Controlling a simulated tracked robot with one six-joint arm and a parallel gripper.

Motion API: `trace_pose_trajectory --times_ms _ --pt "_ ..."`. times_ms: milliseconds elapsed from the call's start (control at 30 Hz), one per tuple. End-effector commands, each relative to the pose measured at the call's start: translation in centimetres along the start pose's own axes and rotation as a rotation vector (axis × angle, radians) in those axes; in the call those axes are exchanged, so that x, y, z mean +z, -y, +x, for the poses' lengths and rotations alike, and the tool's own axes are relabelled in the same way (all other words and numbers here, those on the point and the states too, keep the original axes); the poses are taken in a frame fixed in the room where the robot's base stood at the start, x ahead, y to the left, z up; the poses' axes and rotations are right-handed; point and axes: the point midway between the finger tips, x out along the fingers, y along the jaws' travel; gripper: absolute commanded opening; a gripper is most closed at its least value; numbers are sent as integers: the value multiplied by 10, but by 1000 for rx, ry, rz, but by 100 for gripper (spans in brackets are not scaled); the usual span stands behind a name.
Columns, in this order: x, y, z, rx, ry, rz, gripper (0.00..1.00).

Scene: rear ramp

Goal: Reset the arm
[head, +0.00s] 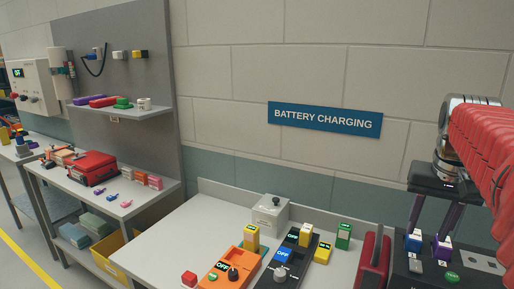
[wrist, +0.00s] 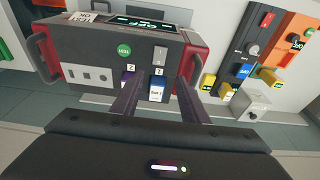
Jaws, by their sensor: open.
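My gripper (head: 427,232) hangs from my red-sleeved arm at the right of the head view, pointing down at a dark charger unit (head: 408,268). Its two dark fingers are apart. In the wrist view the gripper (wrist: 156,92) shows nothing held. A blue plug (head: 413,242) and a purple plug (head: 443,248) stand in the charger's top. In the wrist view the blue plug (wrist: 157,90) appears between the fingers and the purple plug (wrist: 128,77) appears beside the left finger. I cannot tell whether the fingers touch either plug.
A wall carries a blue sign (head: 325,119). Space above the bench is clear.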

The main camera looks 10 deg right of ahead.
Motion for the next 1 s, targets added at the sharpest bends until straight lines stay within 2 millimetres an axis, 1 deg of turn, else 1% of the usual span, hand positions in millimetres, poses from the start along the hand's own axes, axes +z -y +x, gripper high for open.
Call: trace_pose_trajectory --times_ms 100,267,400,600,800,1000 --pt "18 16 16 -8 -25 -33 41" --pt "48 42 34 -23 -66 -92 41" --pt "78 66 48 -42 -99 -154 41" --pt "125 96 65 -74 -147 -248 41" --pt "174 120 80 -110 -187 -346 41" --pt "222 138 90 -152 -218 -452 41"
